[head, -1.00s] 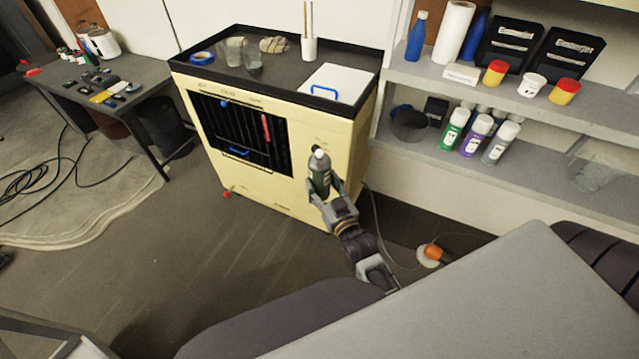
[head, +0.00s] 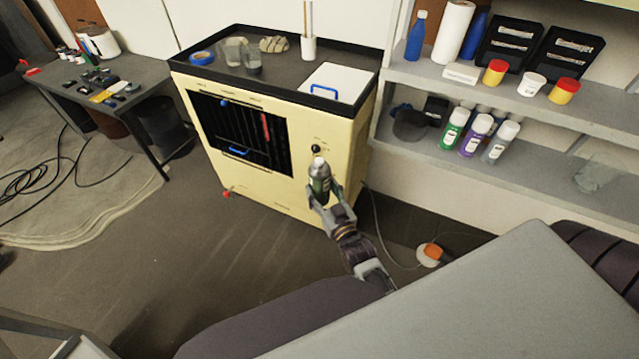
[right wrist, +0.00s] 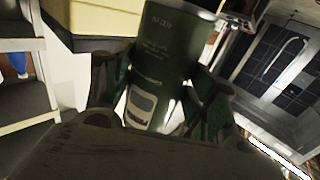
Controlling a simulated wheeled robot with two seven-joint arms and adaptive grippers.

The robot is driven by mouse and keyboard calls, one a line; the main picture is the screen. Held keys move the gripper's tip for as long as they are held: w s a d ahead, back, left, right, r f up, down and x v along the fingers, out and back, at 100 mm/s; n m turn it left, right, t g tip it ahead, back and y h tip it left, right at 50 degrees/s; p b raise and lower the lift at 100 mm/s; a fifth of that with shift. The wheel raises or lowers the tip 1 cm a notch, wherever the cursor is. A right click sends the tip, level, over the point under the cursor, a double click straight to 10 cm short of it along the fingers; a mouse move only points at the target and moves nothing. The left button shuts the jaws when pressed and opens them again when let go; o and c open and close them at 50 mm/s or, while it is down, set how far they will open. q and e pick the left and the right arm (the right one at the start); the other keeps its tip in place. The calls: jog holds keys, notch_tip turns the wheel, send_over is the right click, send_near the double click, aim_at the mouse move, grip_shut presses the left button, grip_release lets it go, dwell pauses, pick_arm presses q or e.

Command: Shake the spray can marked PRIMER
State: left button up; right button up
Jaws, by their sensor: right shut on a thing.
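A dark green spray can (head: 319,178) with a grey top is held in my right gripper (head: 326,196), in front of the cream cabinet. The can is roughly upright with a slight tilt, clear of the floor. In the right wrist view the can (right wrist: 160,62) fills the middle between the gripper's fingers (right wrist: 155,95). Its printing is too blurred to read, so I cannot confirm the word PRIMER. My right gripper is shut on it. My left gripper is not in view.
The cream cabinet (head: 265,192) with a black top stands just behind the can. Several other spray cans (head: 478,134) stand on the lower shelf (head: 560,180) at the right. An orange-and-white item (head: 430,253) lies on the floor. Open floor lies to the left.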

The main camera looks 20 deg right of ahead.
aim_at(324, 178)
jog(key=shift+r, duration=3.7)
jog(key=shift+f, duration=3.6)
